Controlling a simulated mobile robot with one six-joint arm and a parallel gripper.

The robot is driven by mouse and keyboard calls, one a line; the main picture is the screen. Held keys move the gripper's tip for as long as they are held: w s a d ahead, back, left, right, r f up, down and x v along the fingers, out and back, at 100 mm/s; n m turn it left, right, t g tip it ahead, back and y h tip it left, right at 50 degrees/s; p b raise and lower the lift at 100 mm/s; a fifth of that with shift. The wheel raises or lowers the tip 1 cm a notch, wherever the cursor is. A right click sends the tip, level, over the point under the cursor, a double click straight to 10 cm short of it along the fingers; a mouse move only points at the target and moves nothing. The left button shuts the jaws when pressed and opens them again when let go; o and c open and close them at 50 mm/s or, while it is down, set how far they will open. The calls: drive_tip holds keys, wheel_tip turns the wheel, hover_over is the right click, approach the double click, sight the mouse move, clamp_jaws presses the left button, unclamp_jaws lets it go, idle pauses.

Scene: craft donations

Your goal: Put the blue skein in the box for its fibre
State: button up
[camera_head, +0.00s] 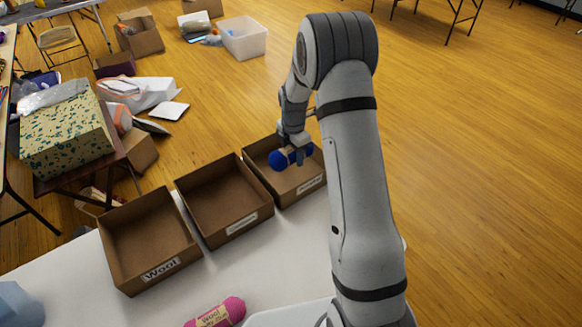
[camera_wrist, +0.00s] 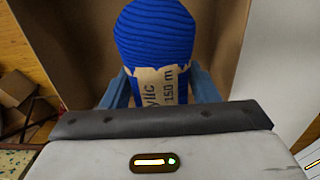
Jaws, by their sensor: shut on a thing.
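The blue skein (camera_head: 277,159) is in my gripper (camera_head: 297,155), over the rightmost of three brown open boxes (camera_head: 313,190). In the wrist view the skein (camera_wrist: 155,35) has a tan band that reads in part "ylic" and "150 m". My gripper's blue fingers (camera_wrist: 160,90) are shut on it from both sides. I cannot tell whether the skein touches the box floor. The left box (camera_head: 160,271) is labelled "Wool". The middle box (camera_head: 241,226) and the right box have labels too small to read surely. The left and middle boxes look empty.
The boxes stand on a white table (camera_head: 85,290). A pink skein (camera_head: 219,313) with a "Wool" band lies at its front. A pale blue object (camera_head: 20,305) is at the left edge. A patterned box (camera_head: 65,135) stands beyond on the left.

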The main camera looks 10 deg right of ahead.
sight(294, 177)
drive_tip(key=f+b, duration=0.1)
drive_tip(key=f, duration=0.3)
drive_tip(key=f+b, duration=0.2)
drive_tip(key=f, duration=0.2)
drive_tip(key=shift+s+d, duration=0.1)
drive_tip(key=shift+d, duration=0.1)
drive_tip(key=shift+f+b, duration=0.25)
drive_tip(key=shift+b, duration=0.1)
drive_tip(key=o, duration=1)
drive_tip(key=shift+r, duration=0.1)
